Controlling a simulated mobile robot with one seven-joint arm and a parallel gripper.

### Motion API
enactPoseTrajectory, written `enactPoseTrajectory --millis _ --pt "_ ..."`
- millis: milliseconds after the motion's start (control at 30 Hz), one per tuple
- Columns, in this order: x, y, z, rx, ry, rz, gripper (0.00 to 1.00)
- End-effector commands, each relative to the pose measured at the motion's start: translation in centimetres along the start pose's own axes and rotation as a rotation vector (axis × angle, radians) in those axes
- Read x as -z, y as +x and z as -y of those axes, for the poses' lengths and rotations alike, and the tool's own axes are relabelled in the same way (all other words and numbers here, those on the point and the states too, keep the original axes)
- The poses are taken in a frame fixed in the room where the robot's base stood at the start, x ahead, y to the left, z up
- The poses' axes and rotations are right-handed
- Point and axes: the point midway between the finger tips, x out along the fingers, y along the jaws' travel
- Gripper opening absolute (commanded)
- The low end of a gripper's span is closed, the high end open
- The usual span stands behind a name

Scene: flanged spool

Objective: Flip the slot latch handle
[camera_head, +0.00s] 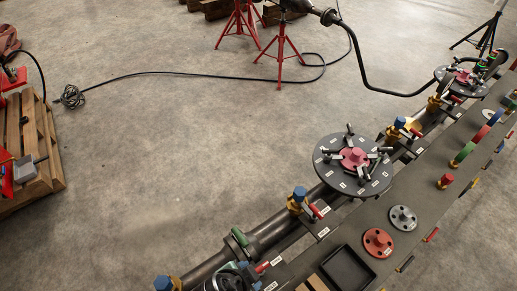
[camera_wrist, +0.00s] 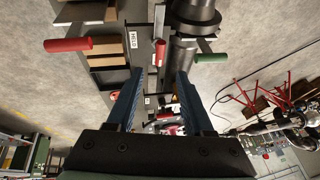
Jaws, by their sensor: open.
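My gripper (camera_wrist: 160,72) is open in the wrist view, its two blue fingers apart with nothing held between them. Just beyond the fingertips, between them in the picture, a small red handle (camera_wrist: 160,53) stands beside a dark pipe (camera_wrist: 183,52). A larger red handle (camera_wrist: 68,45) is at the upper left and a green handle (camera_wrist: 210,57) is to the right. I cannot tell for certain which one is the slot latch handle. In the head view, red handles show along the rail, one (camera_head: 318,212) near a blue-topped brass fitting (camera_head: 300,197).
A round black plate (camera_head: 330,170) with several clamps stands over the pipe line. A black tray (camera_head: 348,268) and a red flange (camera_head: 378,242) lie on the dark bench. Open concrete floor lies left of the pipe. A wooden pallet (camera_head: 45,165) is at far left.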

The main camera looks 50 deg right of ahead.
Motion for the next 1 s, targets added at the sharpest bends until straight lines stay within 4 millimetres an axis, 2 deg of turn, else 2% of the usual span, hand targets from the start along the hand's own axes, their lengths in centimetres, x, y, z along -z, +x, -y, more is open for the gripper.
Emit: enactPoseTrajectory --millis 100,300,500,700,967,1000 --pt "0.1 2.4 0.0 -0.004 0.0 0.0 0.52" --pt "0.1 6.0 0.0 -0.002 0.001 0.0 0.52" --pt "0.0 8.4 0.0 -0.002 0.001 0.0 0.52" --pt "0.1 9.3 0.1 0.001 0.001 0.001 0.52" --pt "0.0 9.4 0.1 0.001 0.001 0.001 0.52" --pt "0.0 9.4 0.0 0.001 0.001 0.001 0.47"
